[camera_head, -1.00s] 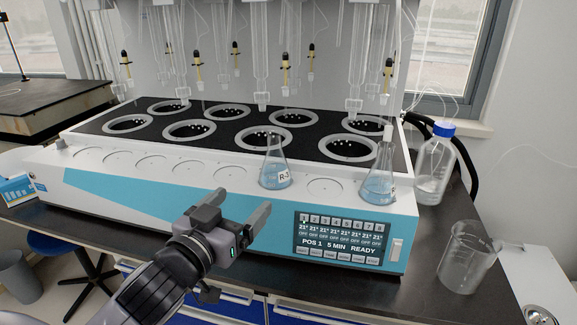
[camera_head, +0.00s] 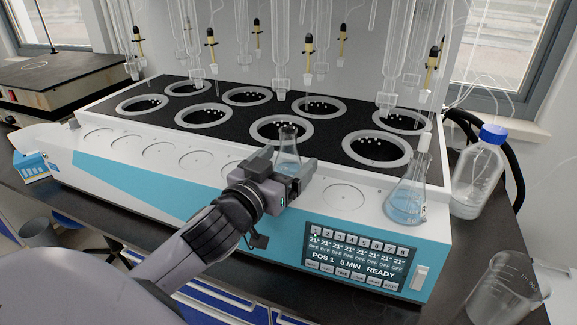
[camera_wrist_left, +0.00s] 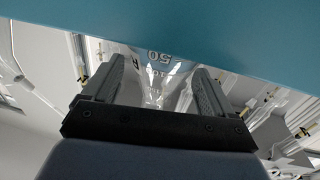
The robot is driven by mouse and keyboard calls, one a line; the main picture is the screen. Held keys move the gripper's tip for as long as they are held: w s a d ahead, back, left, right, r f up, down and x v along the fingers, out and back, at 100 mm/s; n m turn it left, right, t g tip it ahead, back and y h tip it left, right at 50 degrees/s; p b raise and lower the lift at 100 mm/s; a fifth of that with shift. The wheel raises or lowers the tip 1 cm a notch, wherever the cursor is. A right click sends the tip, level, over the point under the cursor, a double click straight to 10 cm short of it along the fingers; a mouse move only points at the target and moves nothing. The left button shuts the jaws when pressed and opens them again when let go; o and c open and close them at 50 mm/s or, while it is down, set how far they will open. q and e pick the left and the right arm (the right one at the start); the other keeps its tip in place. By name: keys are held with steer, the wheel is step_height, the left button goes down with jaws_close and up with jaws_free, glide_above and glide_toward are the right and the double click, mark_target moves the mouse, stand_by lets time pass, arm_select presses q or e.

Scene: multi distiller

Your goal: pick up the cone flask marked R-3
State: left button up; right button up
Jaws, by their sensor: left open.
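The clear cone flask R-3 (camera_head: 289,150) stands upright on the white front ledge of the distiller. My left gripper (camera_head: 287,166) is at the flask, hiding its lower part and its label in the head view. In the left wrist view, the flask (camera_wrist_left: 156,76) shows between the two open fingers, with a "50" mark and part of an "R" readable. The fingers look spread on either side of it; I cannot tell whether either touches the glass. My right gripper is not in view.
A second cone flask (camera_head: 406,203) with liquid stands on the ledge at the right. A blue-capped bottle (camera_head: 478,178) and an empty beaker (camera_head: 506,290) are further right. The distiller (camera_head: 130,180) has hanging glass tubes above its wells. Ledge spots to the left are empty.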

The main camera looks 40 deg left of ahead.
mark_target(293, 154)
arm_select(q)
steer(key=shift+w+a+f, duration=0.1)
steer(key=shift+w, duration=1.4)
steer(key=c, duration=1.2)
steer(key=shift+r, duration=0.2)
step_height(293, 154, up, 19)
steer(key=p, duration=0.4)
steer(key=shift+r+p, duration=0.2)
steer(key=shift+p, duration=0.1)
